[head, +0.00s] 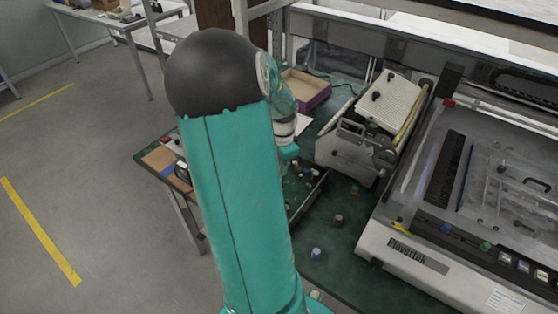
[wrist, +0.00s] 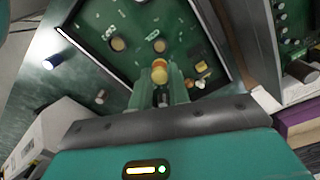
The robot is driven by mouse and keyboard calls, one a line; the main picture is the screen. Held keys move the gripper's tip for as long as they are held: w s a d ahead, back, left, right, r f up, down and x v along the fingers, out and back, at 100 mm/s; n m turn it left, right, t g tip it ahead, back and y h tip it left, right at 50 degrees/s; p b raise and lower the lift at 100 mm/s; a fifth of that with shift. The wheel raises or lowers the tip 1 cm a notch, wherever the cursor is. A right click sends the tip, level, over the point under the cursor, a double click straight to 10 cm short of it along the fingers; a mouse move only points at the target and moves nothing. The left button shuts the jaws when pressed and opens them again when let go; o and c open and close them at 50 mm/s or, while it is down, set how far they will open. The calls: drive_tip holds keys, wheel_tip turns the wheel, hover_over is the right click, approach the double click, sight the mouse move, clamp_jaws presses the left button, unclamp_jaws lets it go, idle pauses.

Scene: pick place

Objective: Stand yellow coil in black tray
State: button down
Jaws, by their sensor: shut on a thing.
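In the wrist view my gripper (wrist: 161,78) is shut on a yellow coil (wrist: 159,70), held between the fingertips. The black tray (wrist: 92,57) lies beyond the fingers, with a green floor and dark walls. The coil appears over the tray floor; I cannot tell whether it touches it. In the head view the black tray (head: 310,201) shows partly, right of my teal arm. My arm hides part of the tray, and the fingertips and held coil cannot be made out there.
Tan round pieces (wrist: 117,44), a yellow piece (wrist: 201,67) and other small parts lie in the tray. A blue-and-white cylinder (head: 316,253) and a dark one (head: 338,220) stand on the green bench. A large machine (head: 410,255) bounds the right; a purple box (head: 313,98) stands behind.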

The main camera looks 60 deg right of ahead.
drive_tip(key=shift+w+a+f, duration=0.1)
drive_tip(key=shift+a+f, duration=0.05)
drive_tip(key=shift+f, duration=2.45)
drive_tip(key=shift+f, duration=0.65)
drive_tip(key=c, duration=1.3)
unclamp_jaws()
drive_tip(key=c, duration=0.3)
